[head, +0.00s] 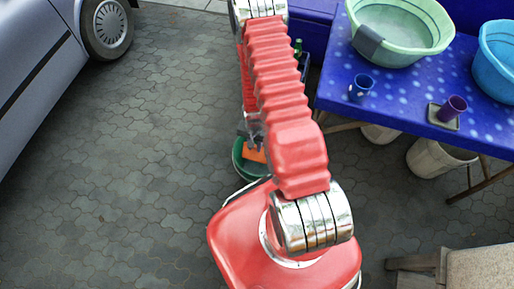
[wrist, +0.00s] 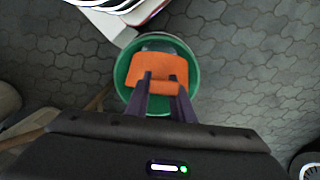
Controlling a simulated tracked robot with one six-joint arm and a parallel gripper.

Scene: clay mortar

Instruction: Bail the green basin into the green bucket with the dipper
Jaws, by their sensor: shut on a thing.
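The pale green basin (head: 436,40) stands on the blue table at the upper right, with pale, cloudy contents. The green bucket (head: 238,160) stands on the paving and is partly hidden by my arm. In the wrist view the green bucket (wrist: 124,76) is seen from above as a round rim. The orange dipper (wrist: 158,66) is over the bucket's opening; whether it holds any liquid cannot be told. It also shows in the head view (head: 254,153). My gripper (wrist: 166,80) is shut on the dipper above the bucket.
The blue table (head: 395,98) carries a blue cup (head: 361,88), a purple cup (head: 453,108) on a small tray and a blue basin (head: 496,62). A grey piece (head: 368,40) sits on the green basin's rim. A car (head: 35,60) stands at left; paving between is clear.

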